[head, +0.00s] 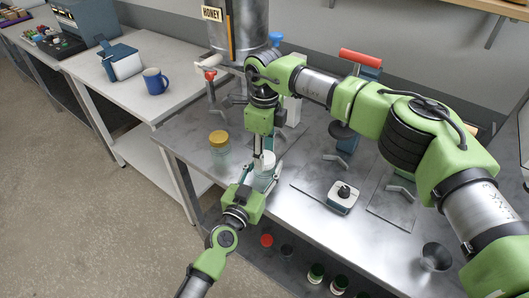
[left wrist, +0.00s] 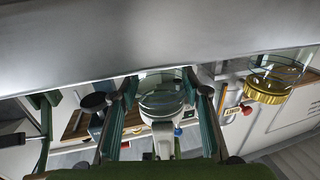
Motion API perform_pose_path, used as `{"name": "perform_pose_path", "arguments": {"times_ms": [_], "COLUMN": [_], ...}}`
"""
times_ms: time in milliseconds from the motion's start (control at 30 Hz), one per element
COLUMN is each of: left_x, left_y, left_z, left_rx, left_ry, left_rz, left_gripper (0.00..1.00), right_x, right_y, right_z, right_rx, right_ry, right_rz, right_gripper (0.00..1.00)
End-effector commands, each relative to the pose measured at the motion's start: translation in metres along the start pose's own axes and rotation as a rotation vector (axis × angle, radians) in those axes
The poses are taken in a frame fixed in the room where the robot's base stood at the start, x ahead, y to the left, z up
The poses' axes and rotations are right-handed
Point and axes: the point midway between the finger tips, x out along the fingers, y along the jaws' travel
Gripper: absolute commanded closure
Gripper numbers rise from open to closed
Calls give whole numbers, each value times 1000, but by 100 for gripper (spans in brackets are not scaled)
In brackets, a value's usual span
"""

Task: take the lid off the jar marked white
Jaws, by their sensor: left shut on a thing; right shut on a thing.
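The glass jar (head: 262,181) with a white lid (head: 267,159) stands near the front edge of the steel table. Its marking cannot be read. My left gripper (head: 263,184) is shut around the jar's body from the front. In the left wrist view, the clear glass jar (left wrist: 162,100) sits between the green fingers of my left gripper (left wrist: 160,110). My right gripper (head: 261,163) comes down from above and is shut on the white lid. Whether the lid is still seated on the jar cannot be told.
A jar with a yellow lid (head: 219,140) stands to the left. A large honey tank (head: 238,28) stands behind. A small white and black device (head: 343,196) and a metal cup (head: 435,257) are to the right. A blue mug (head: 155,81) is on the white table.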

Motion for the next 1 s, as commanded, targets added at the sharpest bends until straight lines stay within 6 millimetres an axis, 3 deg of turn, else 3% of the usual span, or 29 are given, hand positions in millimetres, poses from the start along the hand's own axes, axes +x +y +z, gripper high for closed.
{"name": "perform_pose_path", "arguments": {"times_ms": [700, 1000], "left_x": [0, 0], "left_y": [0, 0], "left_z": [1, 1], "left_rx": [0, 0], "left_ry": [-2, -2], "left_rz": [0, 1], "left_gripper": [100, 100], "right_x": [-1, -1], "right_y": [1, 1], "right_z": [0, 0], "right_rx": [-1365, -1754], "right_ry": [0, -1], "right_rz": [2, 2], "right_gripper": [86, 86]}}
